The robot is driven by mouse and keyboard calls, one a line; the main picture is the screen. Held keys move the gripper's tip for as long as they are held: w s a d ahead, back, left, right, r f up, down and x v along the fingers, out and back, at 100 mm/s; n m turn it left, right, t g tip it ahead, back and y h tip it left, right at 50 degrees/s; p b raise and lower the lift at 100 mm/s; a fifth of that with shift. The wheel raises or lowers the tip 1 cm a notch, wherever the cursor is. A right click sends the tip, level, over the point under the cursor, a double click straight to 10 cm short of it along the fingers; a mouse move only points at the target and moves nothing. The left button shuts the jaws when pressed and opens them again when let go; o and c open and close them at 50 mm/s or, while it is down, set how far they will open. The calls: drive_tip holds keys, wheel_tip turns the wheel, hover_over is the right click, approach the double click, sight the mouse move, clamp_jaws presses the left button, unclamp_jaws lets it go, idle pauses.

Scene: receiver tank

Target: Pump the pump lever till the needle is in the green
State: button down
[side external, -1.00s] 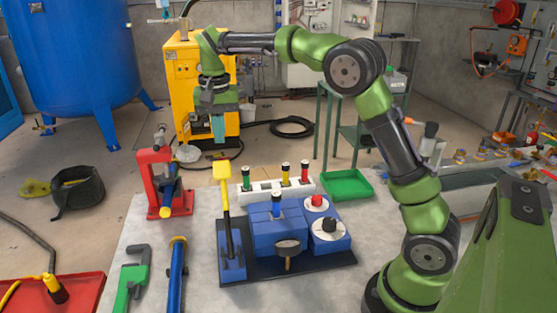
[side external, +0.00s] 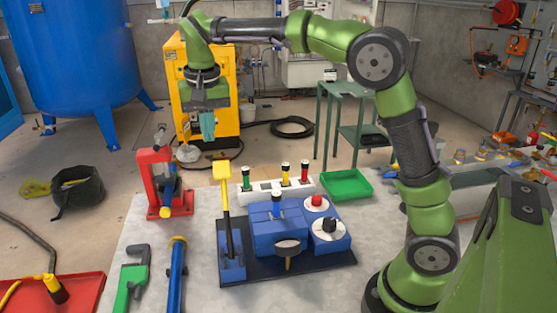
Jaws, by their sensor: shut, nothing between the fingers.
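The pump lever (side external: 226,206) is a black rod with a yellow paddle on top. It stands nearly upright in a blue base (side external: 231,262) at the left of the pump unit. The blue pump block (side external: 262,235) sits on a black plate. A small round gauge (side external: 288,246) stands at its front; its needle and green zone cannot be made out from this angle. My gripper (side external: 207,136) is shut and empty, pointing down. In the picture it is above and slightly left of the yellow paddle, apart from it.
A red knob (side external: 316,202) and a black knob (side external: 329,225) sit on the unit's right. Behind are a white rack (side external: 262,191) with several coloured-top pegs and a green tray (side external: 346,184). A red vise (side external: 165,185) stands left of the lever, with a green wrench (side external: 131,283) nearer.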

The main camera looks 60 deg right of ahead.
sight(222, 167)
drive_tip(key=s+r+t+h, duration=0.1)
drive_tip(key=s+a+m+t+h, duration=0.1)
drive_tip(key=s, duration=0.1)
drive_tip(key=s+a+r+h, duration=0.1)
drive_tip(key=shift+s+r+t, duration=0.3)
drive_tip(key=shift+r+t, duration=0.05)
drive_tip(key=shift+t, duration=0.05)
drive_tip(key=x, duration=1.4)
drive_tip(key=shift+d, duration=0.1)
